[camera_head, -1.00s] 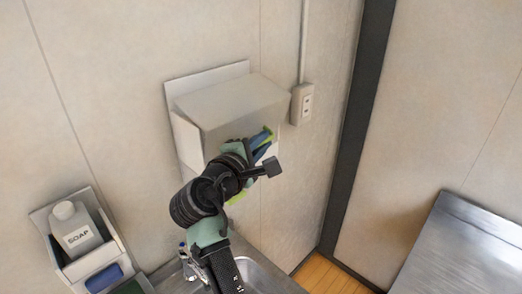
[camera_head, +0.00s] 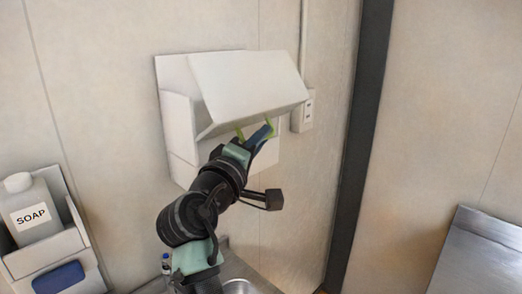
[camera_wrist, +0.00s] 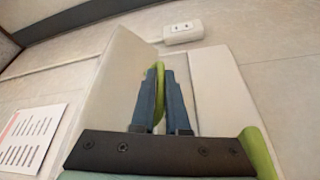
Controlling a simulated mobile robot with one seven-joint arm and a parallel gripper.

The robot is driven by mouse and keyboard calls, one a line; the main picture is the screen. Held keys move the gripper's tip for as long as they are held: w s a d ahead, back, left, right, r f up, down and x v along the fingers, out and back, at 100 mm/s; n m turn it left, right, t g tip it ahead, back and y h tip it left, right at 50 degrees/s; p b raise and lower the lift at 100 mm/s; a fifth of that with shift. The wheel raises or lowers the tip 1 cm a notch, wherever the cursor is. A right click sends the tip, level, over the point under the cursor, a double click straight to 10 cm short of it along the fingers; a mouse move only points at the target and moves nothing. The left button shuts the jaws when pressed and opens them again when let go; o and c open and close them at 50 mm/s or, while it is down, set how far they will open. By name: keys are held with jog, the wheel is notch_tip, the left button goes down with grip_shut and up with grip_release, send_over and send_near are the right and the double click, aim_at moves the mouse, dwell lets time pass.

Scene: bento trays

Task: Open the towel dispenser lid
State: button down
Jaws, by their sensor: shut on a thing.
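The white towel dispenser (camera_head: 180,130) is fixed to the wall. Its lid (camera_head: 245,85) is swung up and outward, with its lower edge tilted away from the body. My gripper (camera_head: 255,132) is at the underside of the lid near its front lower edge. The dispenser body (camera_wrist: 215,95) is just to the right there. The exact contact and the inside of the dispenser are hidden.
A wall outlet (camera_head: 303,112) is close to the dispenser's right. A soap bottle (camera_head: 30,212) and a blue sponge (camera_head: 58,277) sit in a holder at lower left. A sink (camera_head: 240,286) is below. A dark post (camera_head: 358,130) and a steel counter (camera_head: 478,255) are to the right.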

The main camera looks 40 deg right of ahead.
jog(key=shift+f, duration=0.1)
dwell(0.4)
jog(key=c, duration=0.9)
grip_release()
jog(key=b+v, duration=0.2)
jog(key=v, duration=1.1)
jog(key=shift+w+a+f+b+v, duration=0.1)
jog(key=shift+w+f+b+v, duration=0.3)
jog(key=shift+v, duration=2)
jog(key=shift+w+a+f+b+v, duration=0.15)
jog(key=shift+f+b+v, duration=0.35)
jog(key=shift+v, duration=1.95)
jog(key=shift+w+d+f+b+v, duration=0.1)
jog(key=shift+w+f+b+v, duration=0.3)
jog(key=shift+v, duration=2)
jog(key=shift+s, duration=0.1)
